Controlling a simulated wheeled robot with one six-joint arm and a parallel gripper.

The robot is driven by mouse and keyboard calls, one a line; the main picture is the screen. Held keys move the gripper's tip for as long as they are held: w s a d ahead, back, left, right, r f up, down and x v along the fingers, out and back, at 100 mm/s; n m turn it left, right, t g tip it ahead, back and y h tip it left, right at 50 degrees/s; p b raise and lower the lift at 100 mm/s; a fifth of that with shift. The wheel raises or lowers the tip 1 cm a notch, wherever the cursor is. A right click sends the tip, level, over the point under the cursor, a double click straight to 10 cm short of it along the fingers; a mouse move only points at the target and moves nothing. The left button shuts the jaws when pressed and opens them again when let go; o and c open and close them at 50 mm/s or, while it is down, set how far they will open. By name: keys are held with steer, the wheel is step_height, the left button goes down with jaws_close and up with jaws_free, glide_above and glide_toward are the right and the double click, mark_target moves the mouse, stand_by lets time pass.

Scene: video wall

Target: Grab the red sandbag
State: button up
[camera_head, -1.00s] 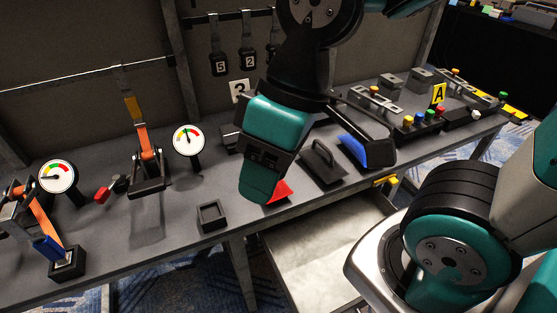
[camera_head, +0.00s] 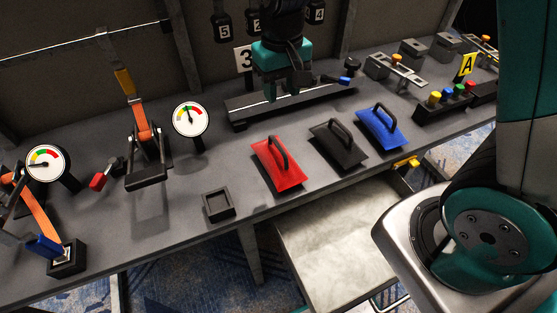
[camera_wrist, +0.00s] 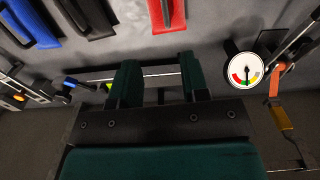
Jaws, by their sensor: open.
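The red sandbag (camera_head: 276,165) lies flat on the grey table, a red slab with a dark arched handle on top. It also shows at the top edge of the wrist view (camera_wrist: 168,16), partly cut off. My gripper (camera_head: 283,94) is above the dark rail at the back of the table, behind the red sandbag and apart from it. In the wrist view my gripper (camera_wrist: 157,72) is open with nothing between its two fingers.
A black sandbag (camera_head: 338,147) and a blue sandbag (camera_head: 382,128) lie to the right. A small black tray (camera_head: 218,217) sits at front left. A dark rail (camera_head: 240,114) runs behind. A gauge (camera_head: 190,119) and an orange-strap lever (camera_head: 146,180) stand left.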

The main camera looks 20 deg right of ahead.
glide_toward(278, 144)
steer(key=f, duration=0.5)
steer(key=shift+d, duration=0.4)
steer(key=shift+a+f+p, duration=0.2)
steer(key=shift+f+p, duration=0.05)
steer(key=shift+f, duration=1.15)
steer(key=shift+a+f+p, duration=0.2)
steer(key=shift+f+p, duration=0.05)
steer(key=shift+f, duration=1.1)
jaws_close()
steer(key=shift+r, duration=0.1)
